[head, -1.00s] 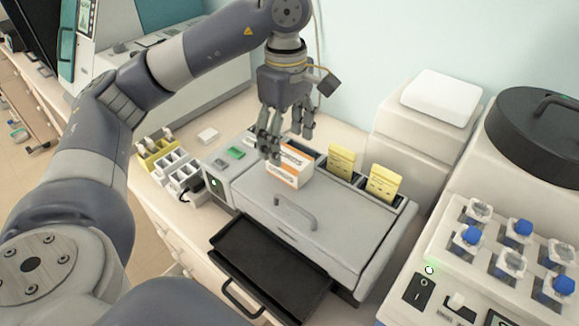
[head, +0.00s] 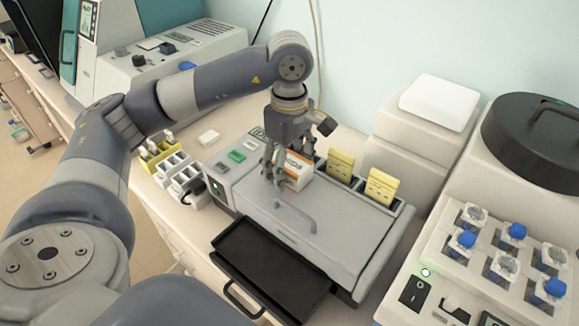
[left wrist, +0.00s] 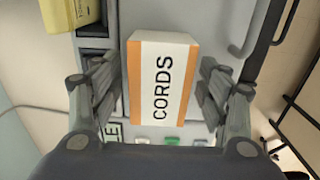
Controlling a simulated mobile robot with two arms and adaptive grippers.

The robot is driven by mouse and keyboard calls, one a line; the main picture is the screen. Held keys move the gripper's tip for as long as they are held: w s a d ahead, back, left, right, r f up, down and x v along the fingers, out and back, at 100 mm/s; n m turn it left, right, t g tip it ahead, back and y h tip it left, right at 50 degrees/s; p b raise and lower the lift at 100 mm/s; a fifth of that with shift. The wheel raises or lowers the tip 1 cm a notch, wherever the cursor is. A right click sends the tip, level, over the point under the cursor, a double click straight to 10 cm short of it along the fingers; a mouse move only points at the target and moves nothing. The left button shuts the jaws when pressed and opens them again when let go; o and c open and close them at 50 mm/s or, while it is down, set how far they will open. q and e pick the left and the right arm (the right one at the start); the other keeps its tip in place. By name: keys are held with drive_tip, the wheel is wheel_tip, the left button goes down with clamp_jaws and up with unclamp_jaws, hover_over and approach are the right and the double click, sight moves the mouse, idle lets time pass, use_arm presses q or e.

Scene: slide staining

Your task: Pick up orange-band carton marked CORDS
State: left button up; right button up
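The white carton with orange bands (head: 297,166) stands on the grey lid of the staining machine, near its back edge. In the left wrist view the carton (left wrist: 163,80) is centred, and its black CORDS lettering is readable. My left gripper (head: 281,176) points down at the carton, with its fingers partly hiding it in the head view. In the left wrist view its fingers (left wrist: 163,95) are spread, one set on each side of the carton. Small gaps seem to remain at the sides. My right gripper is not in view.
Yellow slide holders (head: 340,166) stand in slots right behind the carton. A lid handle (head: 297,215) lies in front of it. A black tray (head: 268,270) juts out at the front. A rack with blue-capped jars (head: 500,250) is at the right.

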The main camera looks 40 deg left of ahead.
use_arm(q)
drive_tip(key=c, duration=1)
drive_tip(key=shift+r, duration=0.1)
